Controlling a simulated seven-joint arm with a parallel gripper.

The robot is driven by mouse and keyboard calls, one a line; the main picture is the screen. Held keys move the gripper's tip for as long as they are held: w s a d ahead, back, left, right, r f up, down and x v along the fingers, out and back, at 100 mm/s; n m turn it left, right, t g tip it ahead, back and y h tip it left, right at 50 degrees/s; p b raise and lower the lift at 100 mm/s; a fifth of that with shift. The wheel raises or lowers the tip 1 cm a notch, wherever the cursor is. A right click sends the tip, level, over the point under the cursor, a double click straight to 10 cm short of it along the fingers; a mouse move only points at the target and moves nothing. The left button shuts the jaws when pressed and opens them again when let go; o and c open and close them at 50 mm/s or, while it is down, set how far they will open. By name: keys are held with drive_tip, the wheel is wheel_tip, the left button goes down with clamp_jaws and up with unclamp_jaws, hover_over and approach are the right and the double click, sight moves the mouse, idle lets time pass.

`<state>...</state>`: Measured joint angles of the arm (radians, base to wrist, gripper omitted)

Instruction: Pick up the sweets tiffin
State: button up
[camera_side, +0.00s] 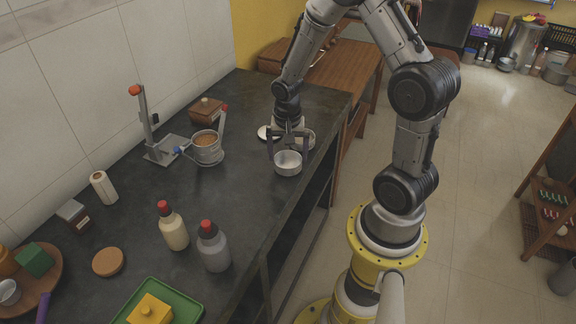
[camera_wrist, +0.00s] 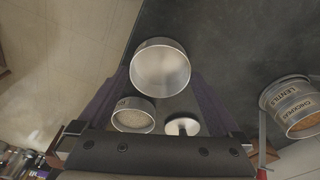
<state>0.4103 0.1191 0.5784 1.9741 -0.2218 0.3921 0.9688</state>
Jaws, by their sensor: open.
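My gripper (camera_side: 288,151) is open, pointing down over the counter's right part, its fingers either side of an empty steel canister (camera_side: 288,168). The wrist view shows this round canister (camera_wrist: 160,72) between and just beyond the fingertips; I cannot tell whether they touch it. A smaller steel canister (camera_wrist: 133,118) with pale contents and a partly hidden label sits closer to the palm, beside a round steel lid with a knob (camera_wrist: 182,126). A canister stack (camera_wrist: 296,106) at right reads "CHICKPEAS" and "LENTILS"; it holds orange-brown contents. I read no "sweets" label on any canister.
The stack's metal carrier (camera_side: 222,122) and a grey stand with a red knob (camera_side: 150,140) are left of my gripper. Two red-capped bottles (camera_side: 173,228) stand nearer the front. A green tray (camera_side: 180,298) is at the front. The counter's right edge is close to the empty canister.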

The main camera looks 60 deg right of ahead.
drive_tip(key=shift+d+f, duration=0.1)
drive_tip(key=shift+f, duration=0.6)
drive_tip(key=c, duration=1)
drive_tip(key=shift+r, duration=0.1)
drive_tip(key=shift+c, duration=0.2)
